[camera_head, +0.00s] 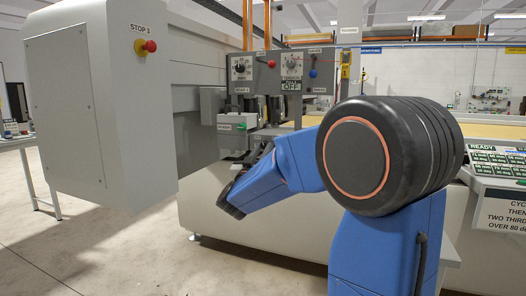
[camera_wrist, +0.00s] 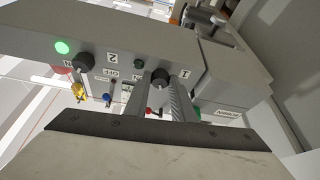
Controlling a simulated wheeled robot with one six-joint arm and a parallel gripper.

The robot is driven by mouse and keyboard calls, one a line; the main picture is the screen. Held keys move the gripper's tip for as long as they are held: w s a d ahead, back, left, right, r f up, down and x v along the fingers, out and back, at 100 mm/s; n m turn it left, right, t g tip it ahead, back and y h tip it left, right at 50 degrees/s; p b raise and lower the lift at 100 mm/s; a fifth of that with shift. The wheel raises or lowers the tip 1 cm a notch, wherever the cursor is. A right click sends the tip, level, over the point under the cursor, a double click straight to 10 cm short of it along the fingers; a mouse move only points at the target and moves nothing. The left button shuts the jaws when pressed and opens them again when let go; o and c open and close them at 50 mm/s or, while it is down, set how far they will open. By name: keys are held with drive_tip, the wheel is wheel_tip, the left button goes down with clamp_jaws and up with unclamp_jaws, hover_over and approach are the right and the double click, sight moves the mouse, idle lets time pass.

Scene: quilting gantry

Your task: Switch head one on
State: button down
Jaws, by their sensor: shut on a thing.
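In the wrist view a grey control panel (camera_wrist: 40,35) is seen upside down. It carries a dark round knob marked 1 (camera_wrist: 161,73) and a similar knob marked 2 (camera_wrist: 85,62). My gripper (camera_wrist: 159,80) has its two ribbed fingers either side of knob 1, shut on it. A dark green lamp (camera_wrist: 138,63) beside knob 1 looks unlit. A green lamp (camera_wrist: 63,47) beside knob 2 glows brightly. My gripper's tips cannot be made out there.
A red stop button (camera_head: 150,46) sits on the grey machine housing (camera_head: 60,110). A control desk (camera_head: 498,168) stands at the right. Open floor lies at the left.

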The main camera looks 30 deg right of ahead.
drive_tip(key=m+g+h, duration=0.1)
drive_tip(key=m, duration=0.3)
drive_tip(key=m+g+h, duration=0.1)
drive_tip(key=m+g, duration=0.1)
drive_tip(key=m, duration=0.2)
drive_tip(key=shift+w+a, duration=0.2)
drive_tip(key=m+g, duration=0.1)
drive_tip(key=m, duration=0.2)
drive_tip(key=m+g, duration=0.2)
drive_tip(key=m, duration=0.1)
drive_tip(key=shift+w+r, duration=0.1)
drive_tip(key=shift+m+g, duration=0.4)
drive_tip(key=c, duration=1.5)
unclamp_jaws()
drive_tip(key=shift+a, duration=0.15)
drive_tip(key=v, duration=1.7)
drive_tip(key=shift+f, duration=0.35)
